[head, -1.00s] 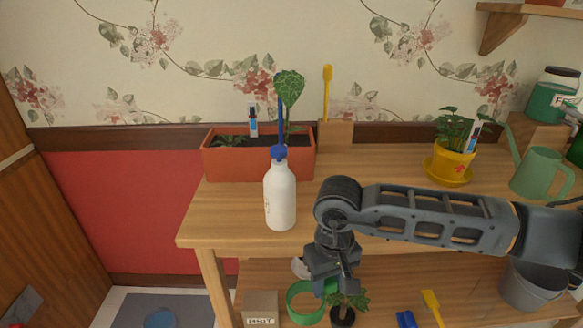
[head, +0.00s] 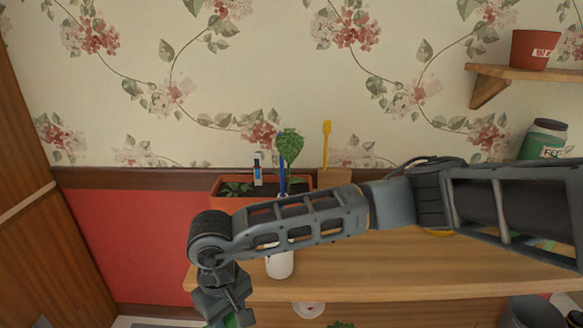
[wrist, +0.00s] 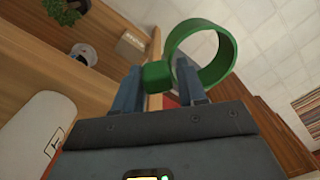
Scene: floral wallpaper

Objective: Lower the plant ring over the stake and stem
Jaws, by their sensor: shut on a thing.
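The green plant ring (wrist: 228,58) shows in the wrist view. My gripper (wrist: 158,78) is shut on the small block at the ring's side, and the hoop sticks out to the right, empty. In the head view only a green sliver (head: 231,321) shows at the bottom edge, under my wrist. The blue stake (head: 282,180) stands upright in the terracotta planter (head: 222,189) at the table's back, beside the plant stem with its broad green leaf (head: 289,145). My arm hides the planter's lower front. The ring is apart from the stake, in front of it and to the left.
A white bottle (head: 280,265) stands in front of the planter, partly behind my arm; it also shows in the wrist view (wrist: 42,135). A yellow tool (head: 326,140) stands upright right of the planter. The wooden tabletop (head: 400,275) is clear at front right.

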